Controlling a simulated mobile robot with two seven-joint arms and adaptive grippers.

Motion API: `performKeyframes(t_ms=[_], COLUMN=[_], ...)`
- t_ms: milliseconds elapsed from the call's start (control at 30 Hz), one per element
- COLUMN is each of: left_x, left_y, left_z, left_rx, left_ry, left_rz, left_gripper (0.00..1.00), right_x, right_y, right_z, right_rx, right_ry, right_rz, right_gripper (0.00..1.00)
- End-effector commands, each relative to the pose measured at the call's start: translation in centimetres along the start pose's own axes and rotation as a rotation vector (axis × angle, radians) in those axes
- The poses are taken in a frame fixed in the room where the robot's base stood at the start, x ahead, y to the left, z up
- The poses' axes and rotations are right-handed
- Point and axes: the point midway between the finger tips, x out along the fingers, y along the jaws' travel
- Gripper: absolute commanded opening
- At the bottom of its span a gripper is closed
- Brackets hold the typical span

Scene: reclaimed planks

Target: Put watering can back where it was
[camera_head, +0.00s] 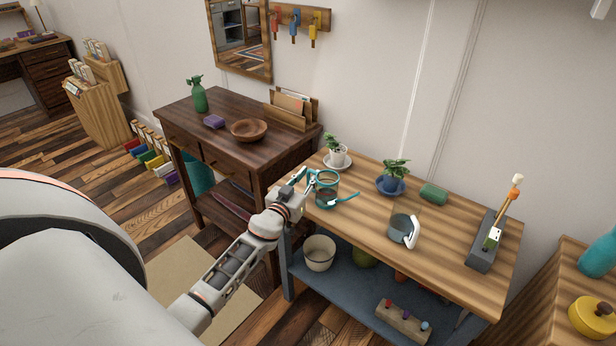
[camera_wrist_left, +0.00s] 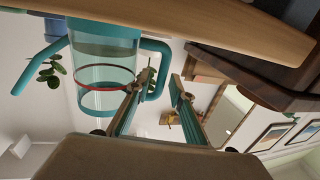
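The watering can (camera_head: 326,190) has a clear body with teal rims, a teal spout and a teal handle. It is at the left end of the light plank bench (camera_head: 370,212). In the left wrist view the can (camera_wrist_left: 104,75) shows upside down, with a red band, its base end partly behind the bench edge. My left gripper (camera_head: 303,180) is at its handle (camera_wrist_left: 166,60). The left fingers (camera_wrist_left: 162,78) lie on either side of the handle; whether they press on it I cannot tell. My right gripper is out of view.
Behind the can is a potted plant on a white saucer (camera_head: 337,155). A dark dresser (camera_head: 262,158) adjoins left.

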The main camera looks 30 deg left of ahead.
Motion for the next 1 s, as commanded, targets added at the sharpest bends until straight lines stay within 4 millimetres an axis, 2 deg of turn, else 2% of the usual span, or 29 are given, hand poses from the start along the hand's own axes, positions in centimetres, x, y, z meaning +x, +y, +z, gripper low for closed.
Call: performKeyframes(t_ms=[400, 567, 800, 1000], left_x=[0.0, -2.5, -7.4, -10.5], left_y=[0.0, 0.0, 0.0, 0.0], left_z=[-0.7, -0.4, -0.3, -0.3], left_rx=[0.002, -0.001, -0.002, 0.0], left_ry=[0.001, -0.001, -0.002, -0.001], left_rz=[0.0, 0.0, -0.001, 0.0], left_gripper=[0.24, 0.24, 0.24, 0.24], right_x=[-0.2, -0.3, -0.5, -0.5], right_y=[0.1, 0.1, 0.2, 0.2], right_z=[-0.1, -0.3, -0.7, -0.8], right_rx=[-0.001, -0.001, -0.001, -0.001], right_ry=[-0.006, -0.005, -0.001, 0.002], right_rz=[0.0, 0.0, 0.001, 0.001], right_gripper=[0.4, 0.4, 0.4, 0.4])
